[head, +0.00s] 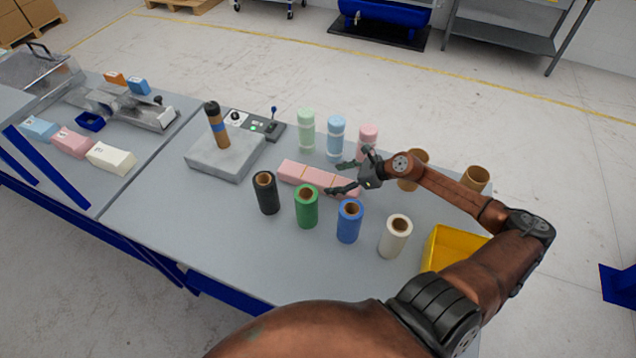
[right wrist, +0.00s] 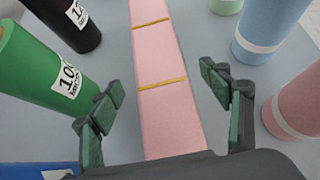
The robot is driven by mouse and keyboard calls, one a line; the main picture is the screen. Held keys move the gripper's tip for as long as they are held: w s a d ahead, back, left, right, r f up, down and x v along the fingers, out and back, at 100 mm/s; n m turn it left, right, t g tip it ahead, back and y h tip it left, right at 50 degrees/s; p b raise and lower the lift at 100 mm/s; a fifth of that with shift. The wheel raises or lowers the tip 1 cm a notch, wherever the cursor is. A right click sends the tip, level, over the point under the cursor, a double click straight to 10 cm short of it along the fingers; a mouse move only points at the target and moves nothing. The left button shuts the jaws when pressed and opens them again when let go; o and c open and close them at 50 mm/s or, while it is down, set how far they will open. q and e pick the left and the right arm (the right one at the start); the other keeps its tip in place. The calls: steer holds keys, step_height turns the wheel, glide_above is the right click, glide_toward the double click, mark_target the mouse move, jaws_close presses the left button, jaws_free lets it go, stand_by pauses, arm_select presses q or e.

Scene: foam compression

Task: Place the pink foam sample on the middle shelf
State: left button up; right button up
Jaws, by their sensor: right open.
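A long pink foam bar (head: 301,174) with thin yellow bands lies on the grey table, and it fills the middle of the right wrist view (right wrist: 164,60). A smaller pink block (head: 72,142) with a label lies at the left, between a blue and a white block. My right gripper (head: 343,177) is open and empty, its fingers apart on either side of the long bar's right end; the fingers also show in the right wrist view (right wrist: 157,95). Contact cannot be told. My left gripper is out of view. A grey shelf rack (head: 505,38) stands at the back right; its middle level cannot be made out.
Black (head: 266,193), green (head: 306,207), blue (head: 349,221) and white (head: 395,237) rolls stand in front of the bar. Pale green, blue and pink rolls (head: 336,137) stand behind it. A yellow bin (head: 452,246) is at right.

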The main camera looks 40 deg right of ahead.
mark_target(319, 180)
steer(key=x, duration=0.7)
steer(key=shift+w+a, duration=0.3)
steer(key=shift+w, duration=0.15)
steer(key=c, duration=1.1)
